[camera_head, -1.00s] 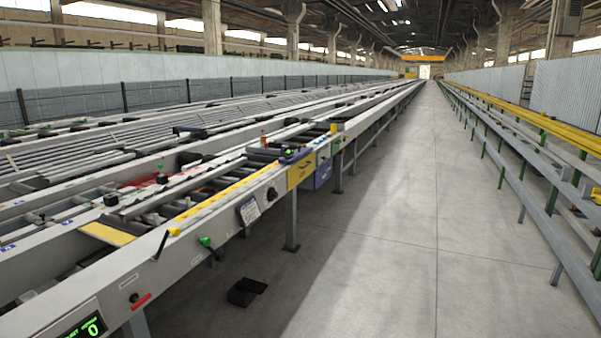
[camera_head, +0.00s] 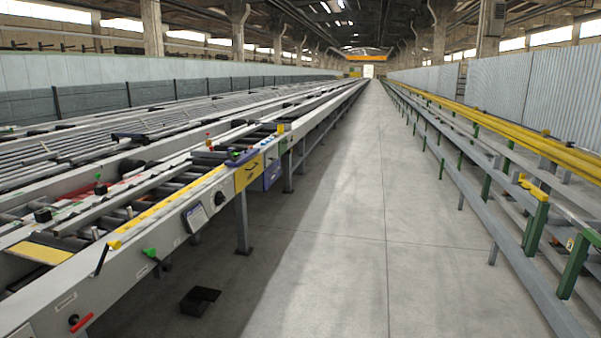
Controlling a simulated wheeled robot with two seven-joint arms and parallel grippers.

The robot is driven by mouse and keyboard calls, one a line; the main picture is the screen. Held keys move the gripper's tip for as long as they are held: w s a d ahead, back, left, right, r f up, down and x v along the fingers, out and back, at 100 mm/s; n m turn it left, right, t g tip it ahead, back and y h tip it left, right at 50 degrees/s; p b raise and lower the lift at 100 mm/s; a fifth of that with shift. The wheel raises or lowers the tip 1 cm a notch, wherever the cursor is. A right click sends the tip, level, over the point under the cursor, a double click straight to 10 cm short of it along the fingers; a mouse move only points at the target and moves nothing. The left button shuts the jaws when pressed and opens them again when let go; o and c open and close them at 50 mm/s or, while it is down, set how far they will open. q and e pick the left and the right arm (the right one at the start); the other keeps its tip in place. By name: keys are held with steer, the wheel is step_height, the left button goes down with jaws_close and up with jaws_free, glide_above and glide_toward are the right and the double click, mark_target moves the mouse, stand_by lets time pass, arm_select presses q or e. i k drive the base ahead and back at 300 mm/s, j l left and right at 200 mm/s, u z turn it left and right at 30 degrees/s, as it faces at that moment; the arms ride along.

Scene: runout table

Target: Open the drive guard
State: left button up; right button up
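The runout table (camera_head: 150,245) runs along the left side into the distance. A yellow panel (camera_head: 248,172) with a dark mark sits on its side face; it looks like a cover and may be the drive guard, but I cannot tell for sure. A blue-purple box (camera_head: 271,173) is just beyond it. Neither of my grippers is in view.
A wide concrete aisle (camera_head: 340,240) is clear to the right of the table. A black open box (camera_head: 200,301) lies on the floor by a table leg (camera_head: 242,222). A rack with yellow rails (camera_head: 520,137) and green posts (camera_head: 575,265) bounds the aisle on the right.

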mark_target(245, 175)
steer(key=i+z, duration=0.15)
steer(key=i, duration=3.7)
steer(key=i+u, duration=0.2)
steer(key=i, duration=0.35)
steer(key=i+l+u, duration=0.15)
steer(key=i, duration=0.4)
steer(key=i+l+u, duration=0.2)
steer(key=i, duration=0.4)
